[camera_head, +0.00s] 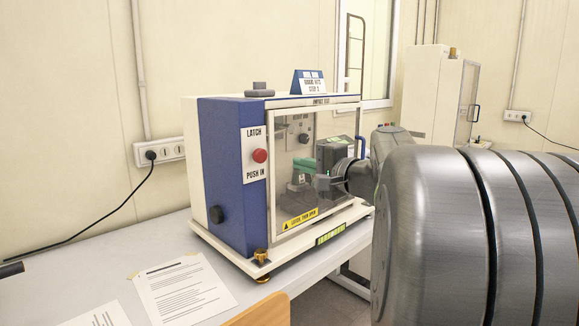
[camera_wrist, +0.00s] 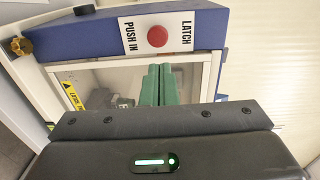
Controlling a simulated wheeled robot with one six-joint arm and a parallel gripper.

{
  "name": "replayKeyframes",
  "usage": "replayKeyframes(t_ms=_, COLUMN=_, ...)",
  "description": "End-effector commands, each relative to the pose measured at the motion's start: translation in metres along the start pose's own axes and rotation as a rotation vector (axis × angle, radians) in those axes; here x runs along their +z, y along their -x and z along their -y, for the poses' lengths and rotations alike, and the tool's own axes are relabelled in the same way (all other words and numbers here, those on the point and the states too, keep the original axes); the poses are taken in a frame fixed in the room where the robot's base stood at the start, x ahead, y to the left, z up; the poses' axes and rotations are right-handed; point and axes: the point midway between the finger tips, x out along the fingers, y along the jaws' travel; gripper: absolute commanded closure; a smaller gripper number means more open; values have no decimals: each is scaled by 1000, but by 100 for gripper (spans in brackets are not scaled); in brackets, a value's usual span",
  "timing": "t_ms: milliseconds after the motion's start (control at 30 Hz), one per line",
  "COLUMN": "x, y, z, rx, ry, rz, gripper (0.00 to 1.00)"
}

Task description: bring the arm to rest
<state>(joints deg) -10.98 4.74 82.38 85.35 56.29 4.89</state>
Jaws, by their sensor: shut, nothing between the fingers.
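My gripper (camera_head: 304,168) shows in the head view against the clear door of the test machine (camera_head: 226,170), with its green fingers pointing left. In the wrist view, the two green fingers of my gripper (camera_wrist: 159,84) lie side by side, closed together with nothing held. They overlap the door window and point toward the blue latch panel (camera_wrist: 100,36). The gap between fingers and door is hard to judge. The door looks closed. The red latch button (camera_head: 260,155) is on the panel left of the door; it also shows in the wrist view (camera_wrist: 157,36).
The machine stands on a grey table (camera_head: 215,256) with printed sheets (camera_head: 181,290) in front. A blue sign (camera_head: 309,83) and a dark knob (camera_head: 260,90) sit on top. A wooden chair back (camera_head: 262,312) is at the lower front. A white cabinet (camera_head: 432,92) stands behind.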

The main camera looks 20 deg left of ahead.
Motion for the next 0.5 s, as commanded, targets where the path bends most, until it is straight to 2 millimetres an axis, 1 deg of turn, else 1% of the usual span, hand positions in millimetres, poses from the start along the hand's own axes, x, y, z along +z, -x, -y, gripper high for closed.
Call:
replayKeyframes(t_ms=33, x=-1, y=7, z=-1, rx=-1, ry=1, rz=-3, gripper=100)
replayKeyframes(t_ms=200, x=-1, y=20, z=0, rx=0, ry=-1, rz=-1, gripper=100)
replayKeyframes(t_ms=500, x=0, y=22, z=0, rx=1, ry=-1, rz=1, gripper=100)
